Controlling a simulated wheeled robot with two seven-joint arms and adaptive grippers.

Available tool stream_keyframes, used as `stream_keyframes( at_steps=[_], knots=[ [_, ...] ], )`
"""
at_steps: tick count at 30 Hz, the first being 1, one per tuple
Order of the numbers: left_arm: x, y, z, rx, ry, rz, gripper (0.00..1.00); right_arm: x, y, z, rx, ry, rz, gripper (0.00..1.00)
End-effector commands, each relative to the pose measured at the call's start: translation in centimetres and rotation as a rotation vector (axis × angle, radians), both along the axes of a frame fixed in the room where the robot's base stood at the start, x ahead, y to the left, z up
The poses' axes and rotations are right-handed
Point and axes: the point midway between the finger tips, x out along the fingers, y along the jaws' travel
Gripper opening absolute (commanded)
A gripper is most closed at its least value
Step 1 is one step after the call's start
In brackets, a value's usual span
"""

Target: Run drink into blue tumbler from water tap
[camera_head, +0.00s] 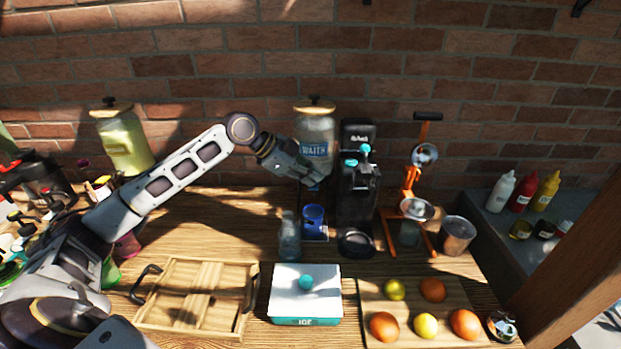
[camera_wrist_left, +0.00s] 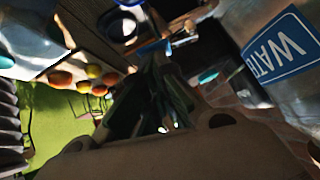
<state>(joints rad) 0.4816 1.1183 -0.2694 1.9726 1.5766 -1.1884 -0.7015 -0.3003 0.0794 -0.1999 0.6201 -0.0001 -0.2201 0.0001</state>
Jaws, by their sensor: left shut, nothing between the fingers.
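The blue tumbler (camera_head: 313,217) stands upright below the water dispenser (camera_head: 315,130), a glass jar with a blue label. The dispenser's label also shows large at the right of the left wrist view (camera_wrist_left: 283,45). My left gripper (camera_head: 318,180) is at the dispenser's lower front, above the tumbler. It is shut with nothing held. The tap is hidden behind the gripper in the head view, so I cannot tell whether the fingers touch it. A round blue-rimmed shape, probably the tumbler (camera_wrist_left: 122,28), shows at the top of the left wrist view. My right gripper is not in view.
A clear glass bottle (camera_head: 289,237) stands close left of the tumbler. A black coffee machine (camera_head: 358,180) stands close right. An ice box (camera_head: 305,295), a wooden tray (camera_head: 185,325) and a fruit board (camera_head: 455,293) lie in front. A yellow drink jar (camera_head: 123,143) stands at left.

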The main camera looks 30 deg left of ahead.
Motion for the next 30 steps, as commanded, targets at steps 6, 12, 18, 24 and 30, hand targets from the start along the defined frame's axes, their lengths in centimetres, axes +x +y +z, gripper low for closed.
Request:
stream_keyframes(
  at_steps=[6,12,18,24,30],
  knots=[
    [-0.2,0.0,-0.8,0.035,-0.071,0.0,0.0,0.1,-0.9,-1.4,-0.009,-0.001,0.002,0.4],
    [-0.3,-0.1,-1.1,0.065,-0.13,0.0,0.0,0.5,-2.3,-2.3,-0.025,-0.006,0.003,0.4],
    [-0.3,-0.1,-0.9,0.067,-0.138,0.001,0.0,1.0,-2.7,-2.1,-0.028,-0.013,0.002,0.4],
    [-0.3,-0.1,-0.9,0.067,-0.137,0.002,0.0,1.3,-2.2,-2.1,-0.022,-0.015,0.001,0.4],
    [-0.3,-0.1,-0.9,0.067,-0.137,0.002,0.0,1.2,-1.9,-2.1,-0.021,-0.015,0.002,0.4]
  ],
)
